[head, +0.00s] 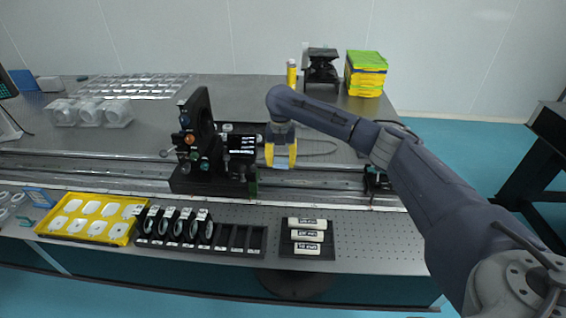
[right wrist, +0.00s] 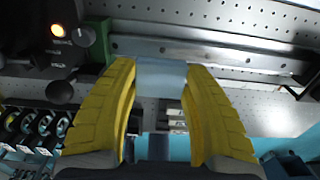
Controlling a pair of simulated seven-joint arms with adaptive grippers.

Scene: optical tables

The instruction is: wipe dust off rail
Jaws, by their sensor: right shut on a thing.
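The long metal rail (head: 325,184) runs left to right across the optical table (head: 350,235). My right gripper (head: 281,163) has yellow fingers and is over the rail, just right of the black optical mount. In the right wrist view, its fingers are shut on a pale blue wipe (right wrist: 162,76). The wipe's far end overlaps the rail (right wrist: 215,52) in that view; I cannot tell whether it touches. Dust on the rail is too small to make out. My left gripper is not in view.
The black optical mount (head: 201,150) stands on the rail close left of the gripper. A small dark carriage (head: 376,182) is at the rail's right. In front lie a yellow tray (head: 56,232), a black lens rack (head: 224,248) and a black holder (head: 312,253). Perforated table at front right is clear.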

